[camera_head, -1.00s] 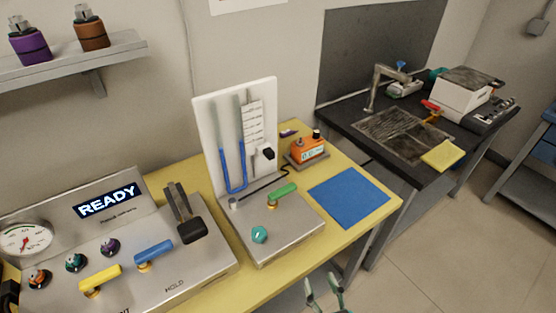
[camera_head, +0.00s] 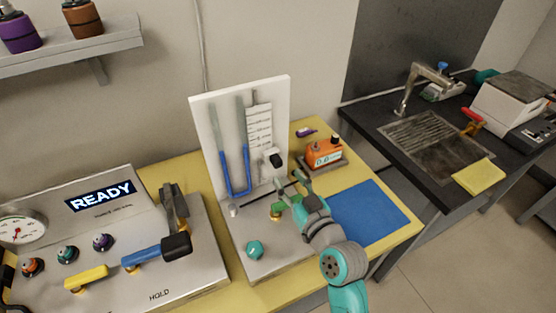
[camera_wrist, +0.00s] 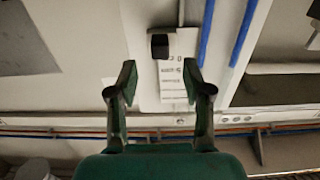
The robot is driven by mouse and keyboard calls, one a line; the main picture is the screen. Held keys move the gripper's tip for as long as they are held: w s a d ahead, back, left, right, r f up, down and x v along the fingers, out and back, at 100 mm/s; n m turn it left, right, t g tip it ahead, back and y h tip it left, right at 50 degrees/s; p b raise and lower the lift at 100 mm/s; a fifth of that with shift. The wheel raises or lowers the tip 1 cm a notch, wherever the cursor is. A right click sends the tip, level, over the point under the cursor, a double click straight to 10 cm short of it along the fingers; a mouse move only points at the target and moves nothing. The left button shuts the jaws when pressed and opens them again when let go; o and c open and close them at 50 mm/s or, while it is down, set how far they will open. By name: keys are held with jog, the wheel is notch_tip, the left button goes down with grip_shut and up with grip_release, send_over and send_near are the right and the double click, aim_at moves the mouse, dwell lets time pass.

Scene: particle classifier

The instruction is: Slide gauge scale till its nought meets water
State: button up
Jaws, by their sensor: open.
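The white gauge board (camera_head: 207,110) stands upright on a metal base. It carries a U-tube (camera_head: 222,165) with blue water; the two water tops look near level. The white gauge scale (camera_head: 259,125) with black marks is right of the tube and has a black knob (camera_head: 276,160) near its lower end. Its nought is too small to place against the water. My gripper (camera_head: 288,186) is just below and in front of the knob. In the wrist view my open fingers (camera_wrist: 159,78) point at the board; the knob (camera_wrist: 160,45) appears between and beyond them, apparently untouched.
A green-handled valve (camera_head: 278,210) is beneath my gripper and partly hidden by it. A teal knob (camera_head: 254,249) is on the base. An orange device (camera_head: 325,152) and blue mat (camera_head: 375,214) are to the right; the READY console (camera_head: 125,225) is left.

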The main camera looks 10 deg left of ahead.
aim_at(279, 165)
jog(key=x, duration=0.7)
jog(key=shift+w+a, duration=0.2)
jog(key=shift+w, duration=0.05)
grip_shut()
